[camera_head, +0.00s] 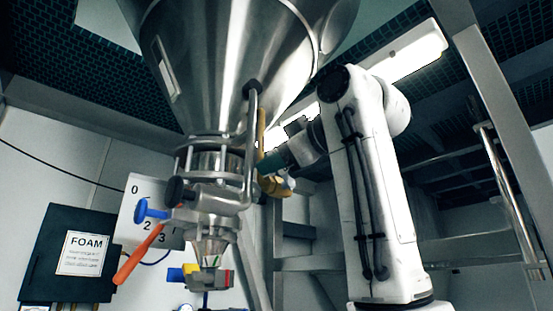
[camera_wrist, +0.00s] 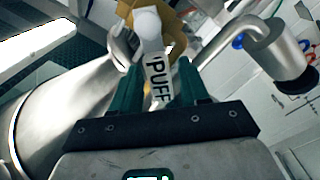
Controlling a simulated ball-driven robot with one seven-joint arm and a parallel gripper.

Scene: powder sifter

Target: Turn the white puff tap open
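The white puff tap handle, marked "PUFF", shows in the wrist view (camera_wrist: 158,80) at the upper middle, joined to a yellow-brown fitting (camera_wrist: 178,22). My gripper (camera_wrist: 162,72) has one dark green finger on each side of the handle. The fingers stand apart, and a narrow gap seems to show by the right finger; contact on the left is unclear. In the head view my gripper (camera_head: 266,167) reaches left to the yellow pipe fitting (camera_head: 272,186) beneath the steel hopper (camera_head: 225,65). The handle is mostly hidden there.
A steel pipe (camera_head: 251,140) runs down just left of my gripper. An orange lever (camera_head: 138,254) and a blue handle (camera_head: 150,211) lie further left by a numbered plate (camera_head: 132,205). A steel frame post (camera_head: 500,120) stands to the right.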

